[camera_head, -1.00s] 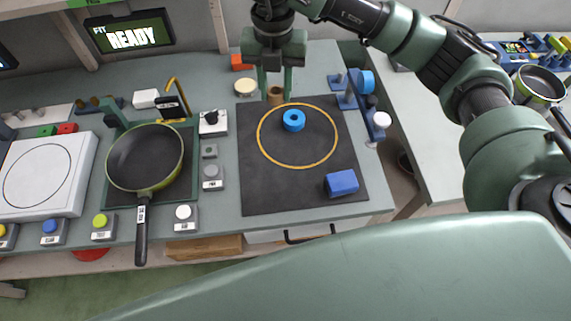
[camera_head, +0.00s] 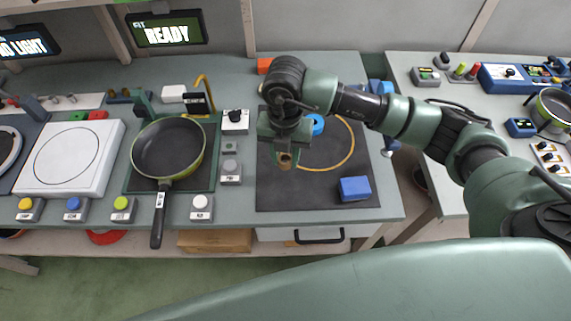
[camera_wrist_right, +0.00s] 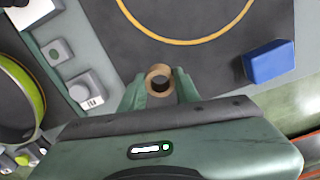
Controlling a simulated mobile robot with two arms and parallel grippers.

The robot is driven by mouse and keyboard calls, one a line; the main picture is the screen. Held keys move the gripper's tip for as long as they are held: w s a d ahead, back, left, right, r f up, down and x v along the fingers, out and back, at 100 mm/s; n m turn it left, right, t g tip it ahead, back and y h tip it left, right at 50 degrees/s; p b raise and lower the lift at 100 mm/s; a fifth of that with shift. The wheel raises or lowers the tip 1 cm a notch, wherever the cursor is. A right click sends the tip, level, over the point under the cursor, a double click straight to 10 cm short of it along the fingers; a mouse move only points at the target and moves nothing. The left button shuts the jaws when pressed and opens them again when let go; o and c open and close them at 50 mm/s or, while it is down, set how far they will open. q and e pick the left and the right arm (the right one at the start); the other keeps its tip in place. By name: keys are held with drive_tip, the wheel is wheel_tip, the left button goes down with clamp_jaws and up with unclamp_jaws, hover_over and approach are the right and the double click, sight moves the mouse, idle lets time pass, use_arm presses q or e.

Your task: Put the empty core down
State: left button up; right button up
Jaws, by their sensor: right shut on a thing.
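The empty core is a small brown cardboard ring (camera_wrist_right: 159,82). My right gripper (camera_wrist_right: 158,86) is shut on it, with one green finger on each side. In the head view the core (camera_head: 284,160) shows at the tips of my right gripper (camera_head: 283,156), over the left part of the dark mat (camera_head: 300,195). I cannot tell exactly how high it is above the mat. My left gripper is not in view.
A blue tape roll (camera_head: 317,125) lies inside the yellow circle on the mat, partly behind my right gripper. A blue block (camera_head: 355,189) sits at the mat's front right. Left of the mat are control boxes (camera_head: 231,172) and a pan (camera_head: 168,148). The mat's front is clear.

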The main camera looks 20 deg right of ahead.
sight(285, 175)
wheel_tip(285, 175, down, 5)
drive_tip(key=shift+r+p, duration=0.1)
drive_tip(key=shift+p, duration=0.25)
drive_tip(key=shift+f, duration=0.25)
drive_tip(key=shift+f, duration=0.1)
drive_tip(key=shift+f, duration=0.15)
drive_tip(key=o, duration=1)
drive_tip(key=shift+o, duration=0.2)
drive_tip(key=shift+r, duration=0.2)
